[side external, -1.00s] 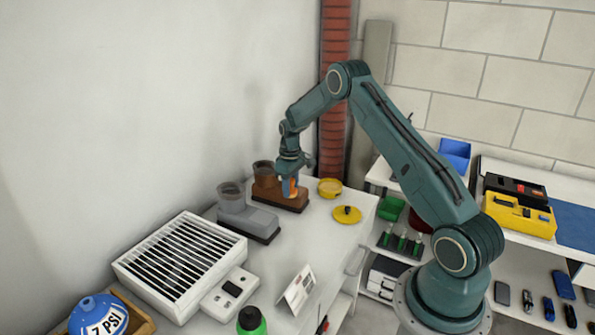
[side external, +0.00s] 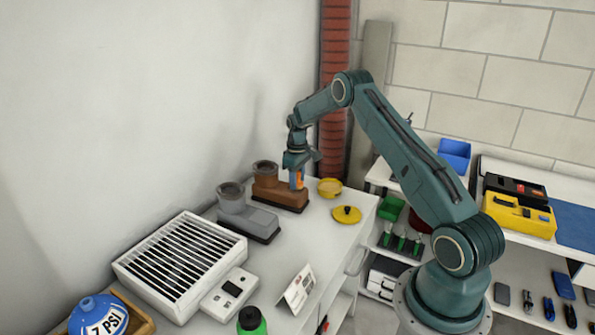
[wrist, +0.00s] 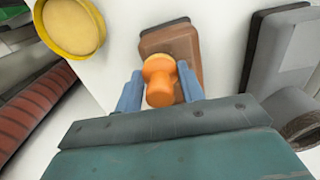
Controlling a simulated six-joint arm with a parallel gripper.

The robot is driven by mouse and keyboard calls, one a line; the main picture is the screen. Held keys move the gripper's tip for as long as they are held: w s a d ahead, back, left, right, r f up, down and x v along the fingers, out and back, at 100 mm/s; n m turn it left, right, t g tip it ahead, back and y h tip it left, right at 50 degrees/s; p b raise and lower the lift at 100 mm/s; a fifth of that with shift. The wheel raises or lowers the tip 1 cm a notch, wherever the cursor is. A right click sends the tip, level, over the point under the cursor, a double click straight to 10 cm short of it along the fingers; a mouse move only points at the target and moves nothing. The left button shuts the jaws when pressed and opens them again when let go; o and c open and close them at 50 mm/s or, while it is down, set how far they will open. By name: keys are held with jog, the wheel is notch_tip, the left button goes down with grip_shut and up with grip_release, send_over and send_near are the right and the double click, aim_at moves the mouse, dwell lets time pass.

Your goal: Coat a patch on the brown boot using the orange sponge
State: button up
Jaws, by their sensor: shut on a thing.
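The brown boot (side external: 275,195) stands on the white table near the back wall, toe toward the right. In the wrist view its toe (wrist: 182,42) shows beyond my fingers. My gripper (side external: 297,178) is shut on the orange sponge (wrist: 159,80), which has a knob-like orange handle and a paler far edge. The sponge also shows in the side view (side external: 298,181), at the boot's toe end. I cannot tell whether it touches the boot. The sponge's working face is hidden.
A grey boot (side external: 245,218) stands beside the brown one. A yellow open tin (side external: 330,187) and its yellow lid (side external: 347,214) lie to the right. A slatted white unit (side external: 180,265) and a folded card (side external: 298,288) are nearer the front.

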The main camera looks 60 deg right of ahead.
aim_at(290, 194)
jog(key=shift+s+a, duration=0.2)
jog(key=shift+a, duration=2.3)
jog(key=shift+w, duration=0.2)
jog(key=shift+w+d, duration=0.2)
jog(key=shift+d, duration=3.2)
jog(key=shift+s+a, duration=0.2)
jog(key=shift+a, duration=3.15)
jog(key=shift+a+r, duration=0.1)
jog(key=shift+r, duration=0.05)
notch_tip(290, 194, up, 8)
